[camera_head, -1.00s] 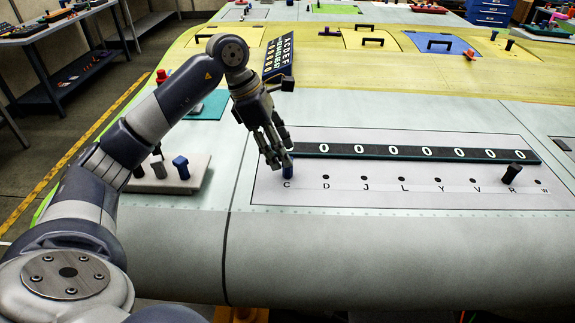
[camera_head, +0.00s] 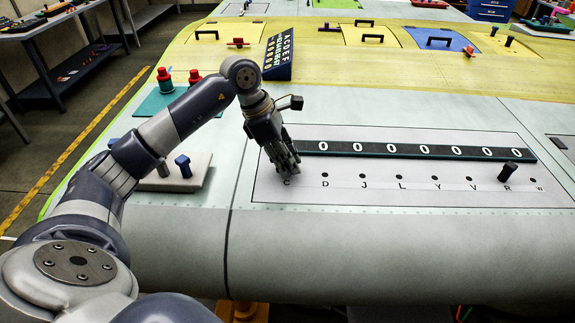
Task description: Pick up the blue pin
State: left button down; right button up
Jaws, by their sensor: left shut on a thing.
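My left gripper (camera_head: 285,168) is at the hole marked C, at the left end of the lettered row on the wing panel. Its fingers are shut on the blue pin there and hide it almost wholly. I cannot tell whether the pin is still seated in its hole. Another blue pin (camera_head: 183,166) stands upright on the white block (camera_head: 200,178) to the left. My right gripper is not in view.
A dark pin (camera_head: 508,172) stands at hole R, at the right. A dark strip with zeros (camera_head: 420,151) runs behind the row of holes. Two red-topped pieces (camera_head: 165,78) stand on a teal mat (camera_head: 155,104) behind my arm. The holes between C and R look empty.

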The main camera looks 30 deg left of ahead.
pick_arm(q)
jog(key=shift+r, duration=0.15)
jog(key=shift+r+b, duration=0.8)
jog(key=shift+r, duration=0.45)
jog(key=shift+a+r, duration=0.15)
jog(key=shift+r, duration=0.25)
jog(key=a+b, duration=0.1)
jog(key=a, duration=0.3)
jog(key=a+r+b, duration=0.1)
jog(key=a+b, duration=0.1)
jog(key=a, duration=0.3)
jog(key=a+b, duration=0.1)
jog(key=a, duration=0.3)
jog(key=shift+s+a+r, duration=0.15)
jog(key=shift+a, duration=0.25)
jog(key=shift+a+r, duration=0.1)
jog(key=shift+a, duration=0.85)
